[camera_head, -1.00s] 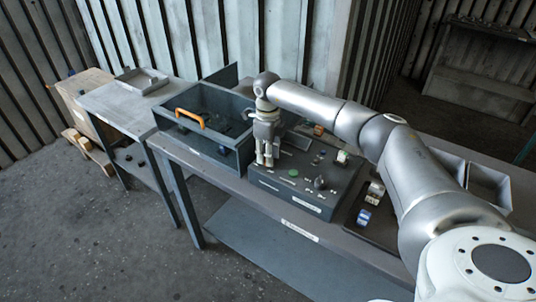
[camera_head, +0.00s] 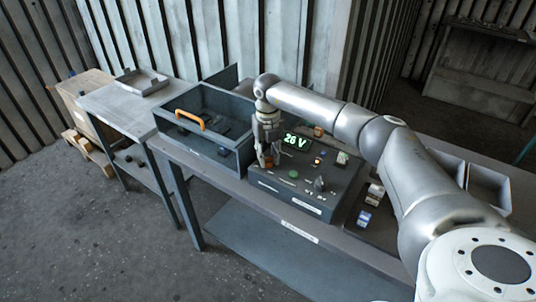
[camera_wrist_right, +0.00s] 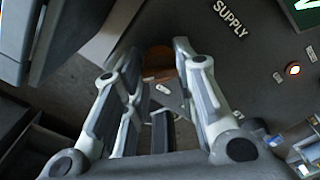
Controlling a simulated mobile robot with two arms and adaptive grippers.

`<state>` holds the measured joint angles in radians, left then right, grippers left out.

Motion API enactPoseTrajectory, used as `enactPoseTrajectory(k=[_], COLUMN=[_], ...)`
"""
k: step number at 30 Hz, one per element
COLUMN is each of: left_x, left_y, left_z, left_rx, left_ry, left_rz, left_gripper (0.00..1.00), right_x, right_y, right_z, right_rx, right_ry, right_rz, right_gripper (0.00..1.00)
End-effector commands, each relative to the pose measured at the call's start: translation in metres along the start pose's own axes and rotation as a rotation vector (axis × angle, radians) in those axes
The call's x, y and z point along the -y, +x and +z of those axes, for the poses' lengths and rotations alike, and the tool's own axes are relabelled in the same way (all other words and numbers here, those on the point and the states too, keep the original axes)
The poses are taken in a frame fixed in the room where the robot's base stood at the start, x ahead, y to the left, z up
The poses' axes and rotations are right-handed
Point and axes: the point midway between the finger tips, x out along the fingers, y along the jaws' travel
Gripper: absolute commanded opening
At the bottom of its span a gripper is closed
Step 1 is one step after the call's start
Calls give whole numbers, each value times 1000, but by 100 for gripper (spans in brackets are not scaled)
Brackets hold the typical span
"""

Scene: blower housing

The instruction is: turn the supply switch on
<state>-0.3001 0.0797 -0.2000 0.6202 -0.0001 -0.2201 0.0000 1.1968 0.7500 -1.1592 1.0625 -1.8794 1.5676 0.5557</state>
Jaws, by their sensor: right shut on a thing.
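The dark control box (camera_head: 325,193) stands on the long bench. Its display (camera_head: 296,142) is lit with green digits that look like 26 V. My right gripper (camera_head: 265,163) points down at the box's left end, shut on the supply switch. In the right wrist view the switch (camera_wrist_right: 160,58) shows as a brown-orange piece between the fingertips, beside the white SUPPLY label (camera_wrist_right: 229,18). The fingers hide part of it, so its exact position is unclear. An orange lamp (camera_wrist_right: 293,69) glows on the panel. My left gripper is out of view.
A green button (camera_head: 293,174) and a dark knob (camera_head: 319,184) are on the panel. Small parts (camera_head: 370,195) lie on a dark tray to the right.

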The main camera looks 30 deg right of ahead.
Motion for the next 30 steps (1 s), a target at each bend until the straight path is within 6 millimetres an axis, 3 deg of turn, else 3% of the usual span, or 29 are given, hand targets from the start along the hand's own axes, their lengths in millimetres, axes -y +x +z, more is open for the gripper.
enactPoseTrajectory(k=[9, 23, 24, 30], left_x=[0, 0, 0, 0], left_y=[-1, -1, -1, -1], left_z=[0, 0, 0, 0], left_rx=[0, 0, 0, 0], left_ry=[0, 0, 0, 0], left_rz=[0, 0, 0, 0], left_gripper=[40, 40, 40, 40], right_x=[0, 0, 0, 0], right_y=[-2, -2, -2, -2], right_z=[2, 2, 2, 1], right_rx=[5, 6, 6, 5], right_ry=[98, 112, 112, 111], right_rz=[1, 2, 2, 2], right_gripper=[3, 3, 28, 50])
